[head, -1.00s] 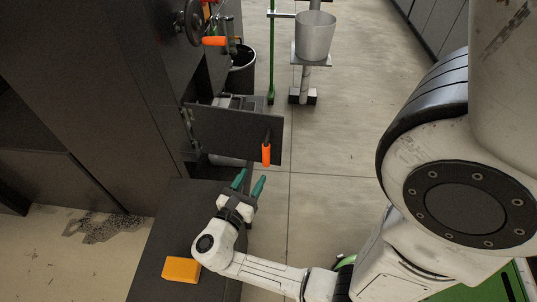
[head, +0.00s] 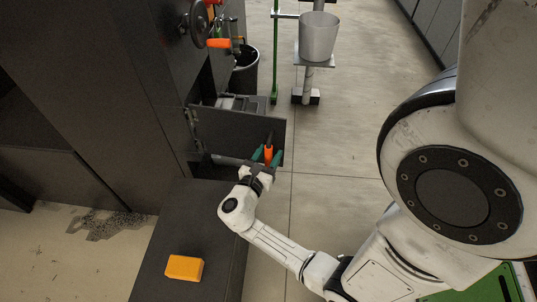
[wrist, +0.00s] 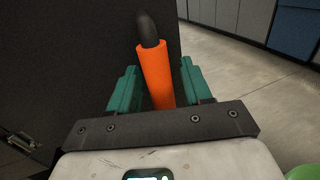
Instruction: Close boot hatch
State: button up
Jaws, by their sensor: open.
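The boot hatch (head: 228,130) is a dark panel hinged at its left on the dark cabinet, and it stands swung open. Its orange handle (head: 269,152) is near the hatch's right edge; in the wrist view the handle (wrist: 156,75) has a black upper end. My gripper (head: 266,156) is open, with its green fingers on either side of the orange handle. In the wrist view a gap shows between the right finger and the handle; the left finger is closer to it. The hatch face (wrist: 75,60) fills the left of the wrist view.
A dark bench (head: 205,225) with an orange block (head: 184,268) stands in front of the cabinet. Above the hatch are a wheel (head: 198,22) and another orange handle (head: 219,43). A grey bucket (head: 318,38) on a stand is behind. Open floor lies right of the hatch.

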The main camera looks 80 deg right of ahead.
jog(key=shift+c, duration=0.3)
grip_shut()
jog(key=shift+d, duration=0.1)
